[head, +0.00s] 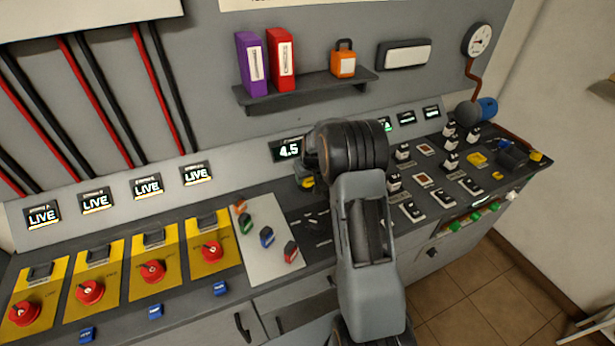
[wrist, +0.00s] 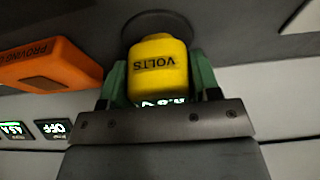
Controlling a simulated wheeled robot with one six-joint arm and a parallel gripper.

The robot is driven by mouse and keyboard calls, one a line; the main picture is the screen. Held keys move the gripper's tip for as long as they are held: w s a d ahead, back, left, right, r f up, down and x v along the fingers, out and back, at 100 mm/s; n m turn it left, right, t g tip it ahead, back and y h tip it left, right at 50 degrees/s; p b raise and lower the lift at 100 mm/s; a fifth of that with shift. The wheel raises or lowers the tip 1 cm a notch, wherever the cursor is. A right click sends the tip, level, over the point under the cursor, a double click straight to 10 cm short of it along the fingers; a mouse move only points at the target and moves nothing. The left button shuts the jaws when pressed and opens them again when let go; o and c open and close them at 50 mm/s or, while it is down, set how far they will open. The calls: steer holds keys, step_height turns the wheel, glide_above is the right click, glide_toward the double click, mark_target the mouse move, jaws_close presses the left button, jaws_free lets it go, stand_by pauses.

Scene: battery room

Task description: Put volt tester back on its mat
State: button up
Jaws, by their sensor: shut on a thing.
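The volt tester (wrist: 158,62) is a yellow block marked VOLTS, with a lit readout at its lower edge in the wrist view. My gripper (wrist: 160,82) has its green fingers closed on both sides of it. Behind the tester is a dark round patch (wrist: 128,32), possibly its mat; I cannot tell whether they touch. In the head view, my arm hides most of the gripper. A small yellow piece (head: 306,183) shows beside the arm, below the 4.5 display, and I cannot tell whether it is the tester.
An orange proving unit (wrist: 50,65) lies close left of the gripper in the wrist view. Yellow switch panels with red knobs (head: 152,270) and a pale board of small coloured pieces (head: 268,262) are left of my arm. Several switches (head: 450,160) stand right. A shelf (head: 305,93) hangs above.

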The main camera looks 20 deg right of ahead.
steer(key=o, duration=0.8)
steer(key=v, duration=1.1)
steer(key=s+a+r, duration=0.7)
steer(key=s, duration=0.4)
steer(key=shift+t, duration=0.3)
steer(key=s+a, duration=0.1)
steer(key=s, duration=0.4)
steer(key=s+a, duration=0.2)
steer(key=s, duration=0.3)
steer(key=s+a+f+b, duration=0.1)
steer(key=s+a, duration=0.1)
steer(key=s, duration=0.3)
steer(key=shift+s+a, duration=0.1)
steer(key=shift+s, duration=0.1)
